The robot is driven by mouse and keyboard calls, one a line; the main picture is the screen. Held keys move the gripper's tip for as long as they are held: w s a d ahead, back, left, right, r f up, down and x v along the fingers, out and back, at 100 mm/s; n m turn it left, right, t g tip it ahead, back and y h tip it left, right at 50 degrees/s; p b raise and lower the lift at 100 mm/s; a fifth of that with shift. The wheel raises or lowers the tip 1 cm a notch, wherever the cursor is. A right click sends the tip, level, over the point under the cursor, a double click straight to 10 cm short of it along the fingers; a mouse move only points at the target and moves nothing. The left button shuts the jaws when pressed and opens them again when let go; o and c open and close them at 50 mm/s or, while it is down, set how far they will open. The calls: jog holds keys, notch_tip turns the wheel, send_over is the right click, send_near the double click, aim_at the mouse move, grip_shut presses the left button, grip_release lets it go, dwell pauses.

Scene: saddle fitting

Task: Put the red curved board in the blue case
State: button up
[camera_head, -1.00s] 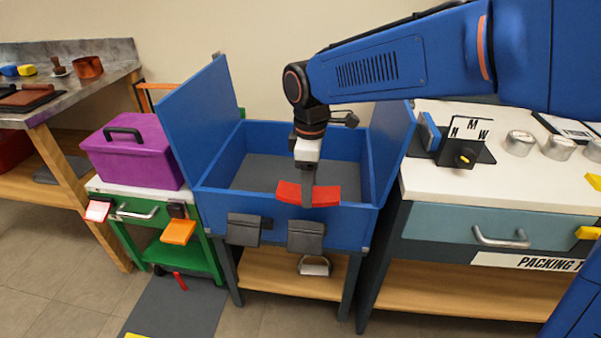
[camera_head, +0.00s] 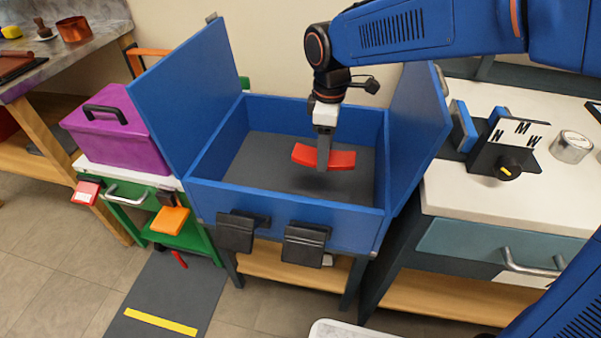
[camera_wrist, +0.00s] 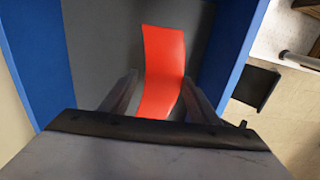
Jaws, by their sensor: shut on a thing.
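The red curved board (camera_head: 342,160) is held by my gripper (camera_head: 323,155), which is shut on it near its middle. In the head view the board hangs inside the outline of the open blue case (camera_head: 290,205), over its dark grey floor (camera_head: 265,165). Its exact height above the floor is hard to tell. In the wrist view the board (camera_wrist: 165,60) runs between the two fingers (camera_wrist: 160,98), with the grey floor beside it and blue walls on both sides. The case's two lid flaps stand open, left (camera_head: 190,95) and right (camera_head: 415,125).
A purple toolbox (camera_head: 115,130) sits on a green cart at left. At right, a white-topped bench (camera_head: 480,195) holds a dial stand (camera_head: 505,145) and a metal tin (camera_head: 571,147). Dark latches (camera_head: 304,245) hang on the case front. The case floor is otherwise clear.

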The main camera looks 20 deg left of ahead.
aim_at(321, 197)
notch_tip(321, 197, down, 15)
jog(key=shift+r, duration=0.1)
dwell(0.7)
jog(key=o, duration=1.1)
jog(key=shift+o, duration=0.2)
notch_tip(321, 197, up, 12)
